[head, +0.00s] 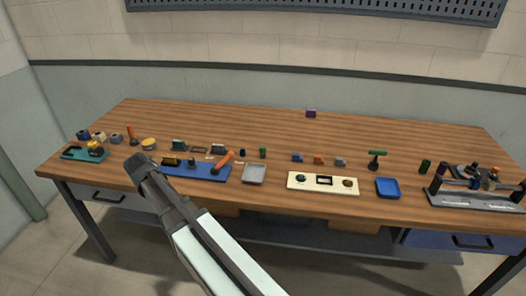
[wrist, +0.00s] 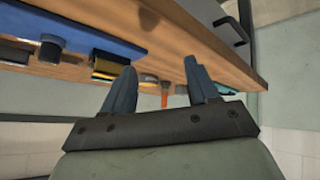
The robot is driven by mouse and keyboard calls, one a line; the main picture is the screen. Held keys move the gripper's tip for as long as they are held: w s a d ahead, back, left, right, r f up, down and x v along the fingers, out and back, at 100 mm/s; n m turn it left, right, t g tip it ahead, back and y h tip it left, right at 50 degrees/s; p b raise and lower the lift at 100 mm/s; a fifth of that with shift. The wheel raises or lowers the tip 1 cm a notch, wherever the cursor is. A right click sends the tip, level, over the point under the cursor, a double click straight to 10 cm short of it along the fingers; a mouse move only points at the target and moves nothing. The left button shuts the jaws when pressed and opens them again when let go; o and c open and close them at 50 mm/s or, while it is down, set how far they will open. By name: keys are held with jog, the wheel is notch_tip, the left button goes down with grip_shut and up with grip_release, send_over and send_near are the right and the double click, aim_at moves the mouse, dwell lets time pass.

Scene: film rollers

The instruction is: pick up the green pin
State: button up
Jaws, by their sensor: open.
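Two small green upright cylinders show in the head view. One (head: 263,152) stands behind the grey tray, right of a dark blue piece. The other (head: 425,167) stands at the right, near the grey roller stand. I cannot tell which one is the green pin. My gripper (head: 138,163) is over the table's left front part, far left of both. The wrist view shows its two fingers (wrist: 160,80) spread apart with nothing between them. No green cylinder can be made out in the wrist view.
A blue mat (head: 208,175) with parts lies just right of my gripper. A grey tray (head: 253,174), a cream panel (head: 335,185), a blue tray (head: 388,188) and the roller stand (head: 470,201) line the front. A green T-handle (head: 377,154) stands upright. The table's back is mostly clear.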

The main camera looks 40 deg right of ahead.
jog(key=w+d+r+g, duration=0.1)
jog(key=w+d+r, duration=0.1)
jog(key=d, duration=0.8)
jog(key=m+g+y, duration=0.1)
jog(key=g, duration=0.4)
send_near(263, 147)
jog(key=f, duration=0.3)
jog(key=shift+w+d+f, duration=0.4)
jog(key=shift+w+a+f, duration=0.1)
jog(key=shift+w+f, duration=0.1)
jog(key=shift+f, duration=0.65)
jog(key=shift+w+f, duration=0.15)
jog(key=shift+f, duration=0.75)
jog(key=shift+w+a+f, duration=0.1)
jog(key=shift+w+f, duration=0.1)
jog(key=shift+f, duration=0.65)
grip_shut()
jog(key=shift+r, duration=0.2)
